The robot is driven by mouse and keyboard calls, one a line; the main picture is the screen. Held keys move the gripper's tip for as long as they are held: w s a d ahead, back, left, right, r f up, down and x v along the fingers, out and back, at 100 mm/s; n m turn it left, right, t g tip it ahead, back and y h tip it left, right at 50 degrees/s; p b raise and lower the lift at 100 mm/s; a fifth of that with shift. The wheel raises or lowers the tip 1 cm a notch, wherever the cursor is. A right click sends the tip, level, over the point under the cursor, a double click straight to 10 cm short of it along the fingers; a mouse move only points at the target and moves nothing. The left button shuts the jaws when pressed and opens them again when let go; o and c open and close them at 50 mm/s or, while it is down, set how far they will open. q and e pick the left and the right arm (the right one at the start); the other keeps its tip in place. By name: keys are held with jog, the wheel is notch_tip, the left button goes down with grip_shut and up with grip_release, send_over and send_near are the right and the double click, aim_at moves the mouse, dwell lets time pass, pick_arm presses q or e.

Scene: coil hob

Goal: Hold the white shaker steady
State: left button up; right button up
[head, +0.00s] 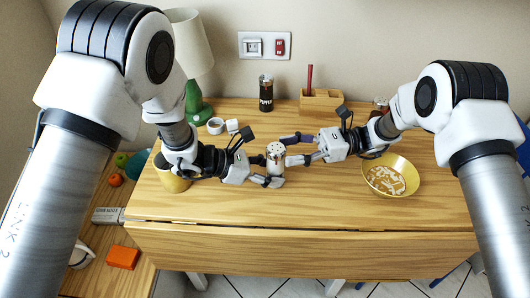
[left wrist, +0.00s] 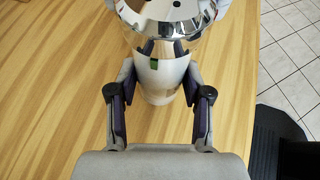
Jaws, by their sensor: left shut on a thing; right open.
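The white shaker (head: 275,166) stands upright on the wooden table, with a shiny perforated metal cap. My left gripper (head: 266,170) is shut on its body from the left. In the left wrist view the white body (left wrist: 161,80) sits between the two fingers of my left gripper (left wrist: 160,85), with the chrome cap above them. My right gripper (head: 287,149) is open, its fingertips close to the cap from the right. Whether they touch the cap I cannot tell.
A yellow bowl with pale pieces (head: 391,187) stands right. A black pepper pot (head: 265,93) and wooden holder (head: 321,104) stand at the back. A green-based lamp (head: 198,104), small white items (head: 215,126) and a yellow container (head: 172,182) stand left. The front table is clear.

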jog(key=x, duration=0.6)
jog(key=shift+a, duration=0.15)
jog(key=shift+s, duration=0.1)
jog(key=c, duration=0.9)
jog(key=shift+c, duration=0.4)
